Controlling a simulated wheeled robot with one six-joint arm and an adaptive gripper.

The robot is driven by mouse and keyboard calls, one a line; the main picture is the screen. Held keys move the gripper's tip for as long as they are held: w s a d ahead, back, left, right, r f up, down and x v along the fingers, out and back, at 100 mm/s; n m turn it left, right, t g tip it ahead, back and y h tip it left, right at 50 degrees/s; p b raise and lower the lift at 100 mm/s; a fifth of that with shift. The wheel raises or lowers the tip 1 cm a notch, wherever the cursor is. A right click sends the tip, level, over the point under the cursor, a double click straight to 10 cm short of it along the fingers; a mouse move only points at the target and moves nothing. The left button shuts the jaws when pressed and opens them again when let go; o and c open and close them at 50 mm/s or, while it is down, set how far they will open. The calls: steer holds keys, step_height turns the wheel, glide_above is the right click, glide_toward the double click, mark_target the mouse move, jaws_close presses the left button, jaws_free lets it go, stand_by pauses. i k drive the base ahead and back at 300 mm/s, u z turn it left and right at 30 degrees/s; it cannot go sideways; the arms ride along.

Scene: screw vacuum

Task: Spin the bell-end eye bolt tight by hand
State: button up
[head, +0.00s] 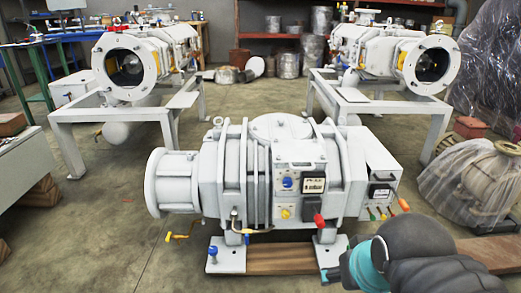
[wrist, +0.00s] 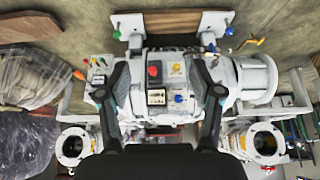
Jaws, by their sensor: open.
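The white screw vacuum pump (head: 262,180) lies across the middle of the head view, with its round bell end (head: 167,183) at the left. A small eye bolt (head: 217,122) stands on top near the bell end, and another (head: 306,116) stands on top further right. The pump shows upside down in the wrist view, bell end (wrist: 258,78) at the right; I cannot make out the eye bolts there. My gripper (wrist: 160,72) is open in the wrist view, its dark fingers spread before the pump with nothing between them. My grey and teal arm reaches in at lower right of the head view.
Two more white pumps on stands (head: 140,62) (head: 385,58) are at the back. A plastic-wrapped bundle (head: 470,185) stands at the right, a grey bench (head: 32,165) at the left. Coloured handles stick out from the pump's sides. Open floor (head: 100,250) lies at front left.

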mark_target(218, 126)
steer(key=u, duration=1.4)
steer(key=i, duration=0.9)
steer(key=z, duration=1.35)
